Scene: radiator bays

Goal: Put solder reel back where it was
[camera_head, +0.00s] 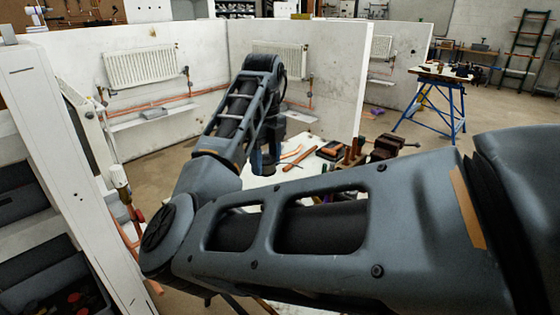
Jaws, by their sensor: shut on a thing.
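My gripper (264,165) shows only in part, at the lower end of my wrist, over the far left of a white-topped bench (291,172). My own forearm and elbow cover much of the view around it. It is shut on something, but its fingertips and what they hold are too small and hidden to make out. I cannot pick out the solder reel anywhere in this view, nor an empty place for it.
The bench carries a copper pipe piece (301,158), wooden-handled tools (351,152) and a vise (391,146). White partition walls hold radiators (141,66). A white shelf frame (62,150) stands close at left. A blue trestle (433,107) stands at the back right, with open floor around it.

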